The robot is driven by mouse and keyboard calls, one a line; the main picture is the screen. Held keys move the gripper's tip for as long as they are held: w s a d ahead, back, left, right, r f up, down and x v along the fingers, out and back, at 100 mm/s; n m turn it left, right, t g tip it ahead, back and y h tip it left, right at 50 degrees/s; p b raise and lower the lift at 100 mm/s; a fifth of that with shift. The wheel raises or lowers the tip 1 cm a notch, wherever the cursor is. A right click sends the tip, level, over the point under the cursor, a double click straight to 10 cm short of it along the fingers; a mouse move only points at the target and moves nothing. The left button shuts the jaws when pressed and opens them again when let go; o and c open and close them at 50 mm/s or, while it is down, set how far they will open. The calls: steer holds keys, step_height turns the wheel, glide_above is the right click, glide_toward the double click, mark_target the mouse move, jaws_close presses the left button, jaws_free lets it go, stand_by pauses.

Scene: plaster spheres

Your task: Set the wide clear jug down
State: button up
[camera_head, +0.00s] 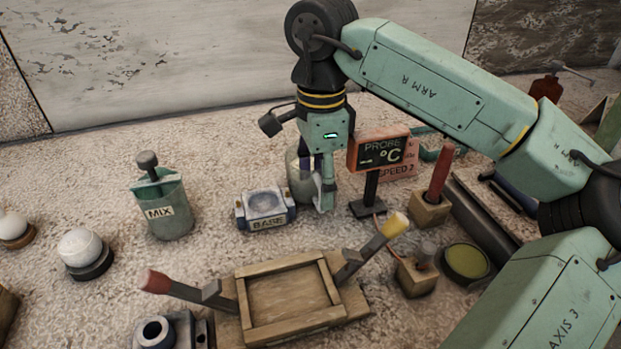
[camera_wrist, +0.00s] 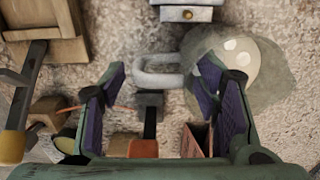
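The wide clear jug (camera_wrist: 272,75) stands upright on the speckled surface in the wrist view. Its loop handle (camera_wrist: 150,80) points left, and a pale, spotted round shape shows through its mouth. In the head view the jug (camera_head: 296,178) is partly hidden behind my gripper (camera_head: 324,200). My gripper (camera_wrist: 162,78) is open in the wrist view. Its fingers are well apart, with the handle showing in the gap between them. The right finger overlaps the jug's near side in the picture. I cannot tell whether any finger touches it.
The BASE block (camera_head: 264,208) stands close to the jug's left. A probe display (camera_head: 380,150) stands close to my gripper's right. A wooden tray (camera_head: 247,318) with angled handles is in front. The MIX beaker (camera_head: 164,210) is farther left.

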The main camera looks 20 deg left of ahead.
jaws_close()
stand_by(0.5)
